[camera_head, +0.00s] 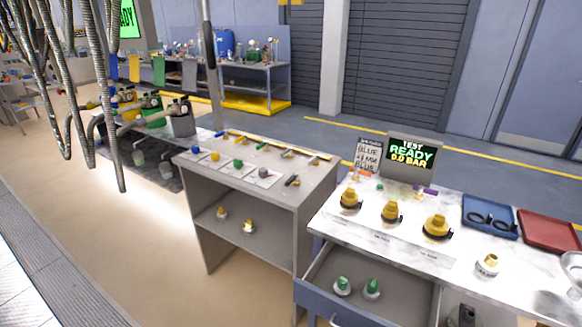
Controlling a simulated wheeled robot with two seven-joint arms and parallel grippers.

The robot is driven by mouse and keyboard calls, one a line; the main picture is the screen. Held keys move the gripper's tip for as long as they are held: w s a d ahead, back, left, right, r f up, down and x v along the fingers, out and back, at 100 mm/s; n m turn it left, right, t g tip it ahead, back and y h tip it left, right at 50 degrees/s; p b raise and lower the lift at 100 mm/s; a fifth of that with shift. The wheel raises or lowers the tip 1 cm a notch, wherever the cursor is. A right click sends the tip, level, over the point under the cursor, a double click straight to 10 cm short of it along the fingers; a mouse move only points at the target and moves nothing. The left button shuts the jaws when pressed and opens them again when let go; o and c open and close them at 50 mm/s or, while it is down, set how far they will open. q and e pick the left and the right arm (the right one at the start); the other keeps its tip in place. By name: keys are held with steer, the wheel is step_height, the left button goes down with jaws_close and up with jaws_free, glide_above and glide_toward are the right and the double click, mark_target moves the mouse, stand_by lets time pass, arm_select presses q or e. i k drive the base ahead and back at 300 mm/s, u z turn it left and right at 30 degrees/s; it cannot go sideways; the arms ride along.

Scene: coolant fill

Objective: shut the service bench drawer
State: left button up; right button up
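The service bench (335,219) stands at the right with a white marbled top. Its drawer (408,289) is pulled open below the top, toward the bottom of the picture. The drawer has a blue-grey front (318,300), cut off by the lower picture edge. Two green-topped fittings (343,284) (372,287) stand inside the drawer. Neither of my grippers can be made out in this view.
The bench top holds several yellow fittings (390,210), a blue tray (489,216), a red tray (546,230) and a screen reading "READY 0.0 BAR" (412,153). A grey shelf unit (240,194) stands left of the bench. Hoses hang at upper left. The floor at lower left is clear.

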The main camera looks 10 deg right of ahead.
mark_target(405, 299)
steer(key=z, duration=1)
